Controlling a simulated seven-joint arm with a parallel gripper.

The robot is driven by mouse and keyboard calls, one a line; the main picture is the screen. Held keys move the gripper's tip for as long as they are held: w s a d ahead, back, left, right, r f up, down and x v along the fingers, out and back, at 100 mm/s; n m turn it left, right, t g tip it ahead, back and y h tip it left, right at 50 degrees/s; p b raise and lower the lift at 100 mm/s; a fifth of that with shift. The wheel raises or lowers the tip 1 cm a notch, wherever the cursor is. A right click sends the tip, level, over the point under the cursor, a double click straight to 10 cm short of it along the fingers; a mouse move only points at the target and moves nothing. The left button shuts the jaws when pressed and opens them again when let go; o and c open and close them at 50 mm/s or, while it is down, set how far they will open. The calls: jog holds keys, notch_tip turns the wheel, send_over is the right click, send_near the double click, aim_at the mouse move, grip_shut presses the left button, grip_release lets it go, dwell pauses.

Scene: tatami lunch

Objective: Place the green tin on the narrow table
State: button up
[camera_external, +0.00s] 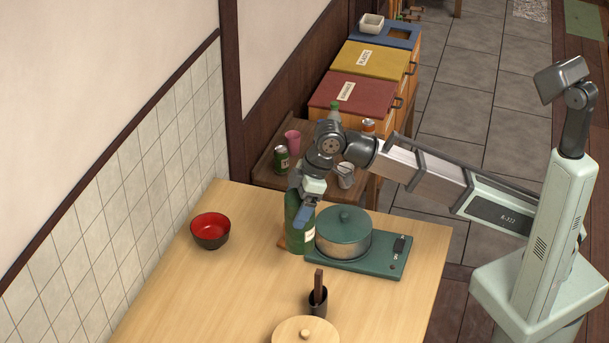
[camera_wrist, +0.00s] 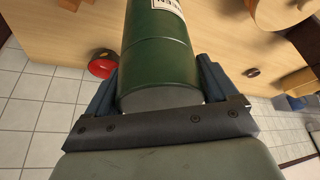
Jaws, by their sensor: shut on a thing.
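The green tin (camera_external: 296,236), a tall dark green cylinder with a pale label, is at the far side of the light wooden table, left of the pot. My gripper (camera_external: 304,215) is shut on it from above and hides part of it. In the wrist view the tin (camera_wrist: 160,55) sits between both fingers of my gripper (camera_wrist: 158,85), its grey end facing the camera. I cannot tell whether its base touches the table. A narrow dark brown table (camera_external: 262,178) stands beyond the light table, partly hidden by my arm.
A red bowl (camera_external: 211,231) is to the left.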

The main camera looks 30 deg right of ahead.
jog(key=shift+a+r, duration=0.1)
jog(key=shift+r, duration=0.8)
jog(key=w+d+m+t+h, duration=0.1)
jog(key=w+d+m, duration=0.3)
jog(key=w, duration=1.2)
jog(key=w+d+m+t, duration=0.1)
jog(key=w+d, duration=0.5)
jog(key=w, duration=1.1)
jog(key=w+d+m+t+h, duration=0.15)
jog(key=w+d+m, duration=0.45)
jog(key=w+d, duration=2.15)
notch_tip(320, 180, down, 36)
jog(key=shift+a, duration=0.35)
